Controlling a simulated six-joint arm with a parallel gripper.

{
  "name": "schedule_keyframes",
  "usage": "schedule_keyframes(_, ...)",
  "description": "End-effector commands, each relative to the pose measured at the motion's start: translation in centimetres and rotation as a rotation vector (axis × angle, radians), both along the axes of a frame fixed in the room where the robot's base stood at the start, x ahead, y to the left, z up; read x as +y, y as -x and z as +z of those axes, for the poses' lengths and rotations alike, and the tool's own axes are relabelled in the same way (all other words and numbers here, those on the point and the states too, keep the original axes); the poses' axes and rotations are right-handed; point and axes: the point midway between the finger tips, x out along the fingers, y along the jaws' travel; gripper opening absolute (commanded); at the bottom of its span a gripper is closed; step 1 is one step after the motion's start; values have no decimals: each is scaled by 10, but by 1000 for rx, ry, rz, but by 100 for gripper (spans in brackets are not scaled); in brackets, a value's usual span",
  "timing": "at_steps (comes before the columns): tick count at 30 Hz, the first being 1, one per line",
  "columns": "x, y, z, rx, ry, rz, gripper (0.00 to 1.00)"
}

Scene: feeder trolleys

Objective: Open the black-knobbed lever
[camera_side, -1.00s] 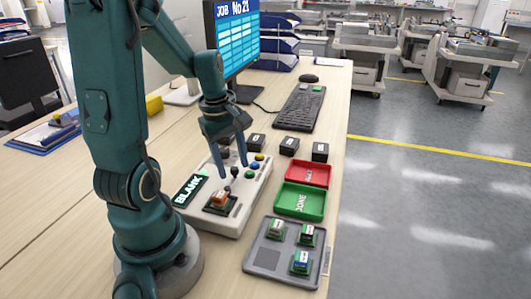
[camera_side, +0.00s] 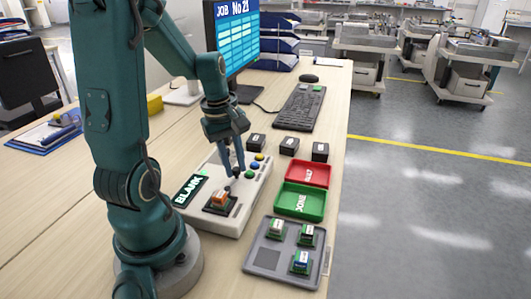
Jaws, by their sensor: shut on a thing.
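The black-knobbed lever (camera_side: 236,172) stands on a pale grey box (camera_side: 231,222), behind a dark socket. My gripper (camera_side: 235,174) points down over the box, and its fingers are closed on the black knob. The fingers cover much of the knob and the lever's stem, so its exact tilt cannot be told. An orange and white part (camera_side: 220,198) sits in the dark socket in front of the lever. A "BLANK" display (camera_side: 187,190) is at the box's left edge.
A red tray (camera_side: 308,174), a green tray (camera_side: 300,202) and a grey tray with small boards (camera_side: 265,258) lie to the right. Black blocks (camera_side: 289,146) and a keyboard (camera_side: 298,108) are behind.

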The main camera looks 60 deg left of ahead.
Motion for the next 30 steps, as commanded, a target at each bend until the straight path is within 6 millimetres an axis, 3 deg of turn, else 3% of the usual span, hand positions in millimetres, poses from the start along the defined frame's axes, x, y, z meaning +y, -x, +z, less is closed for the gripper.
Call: schedule_keyframes(30, -34, -10, 0, 0, 4, -901, 0)
